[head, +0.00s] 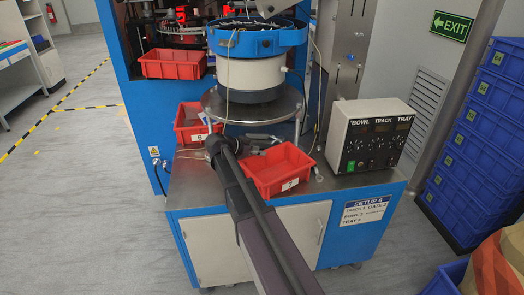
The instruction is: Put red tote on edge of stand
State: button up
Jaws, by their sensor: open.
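A red tote (280,171) labelled 7 rests on the metal top of the blue and white stand (345,182), by its front edge. A second red tote (184,133), labelled 6, is at the left back of the stand top, partly hidden by my arm. A third red tote (172,66) is farther back at the blue machine. My gripper (264,139) seems to be the grey shape over the stand top, behind tote 7. It is small and partly hidden, with its jaws open, and no tote is seen in it.
A round bowl feeder (257,40) on a round metal plate stands behind my gripper. A control box (370,138) with knobs stands at the right of the stand top. Stacked blue crates (478,150) fill the right side. Open floor (80,200) lies to the left.

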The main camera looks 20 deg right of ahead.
jog(key=p+v, duration=0.5)
jog(key=v, duration=0.6)
dwell(0.5)
jog(key=s+f+n+y, duration=0.1)
jog(key=s+f+n, duration=0.1)
jog(key=s, duration=0.1)
jog(key=s+a+f+n+y, duration=0.1)
jog(key=s+f+n+y, duration=0.1)
jog(key=s, duration=0.1)
jog(key=s+a+f+n+y, duration=0.1)
jog(key=s+f+n+y, duration=0.1)
jog(key=s+n, duration=0.1)
jog(key=shift+s+a+f+g, duration=0.3)
jog(key=shift+s+g, duration=0.1)
jog(key=shift+s, duration=0.2)
jog(key=s+a+f+n+y, duration=0.3)
jog(key=s+a+n+y, duration=0.4)
jog(key=s+n, duration=0.2)
jog(key=shift+s, duration=0.95)
jog(key=shift+o, duration=0.4)
jog(key=shift+a, duration=0.1)
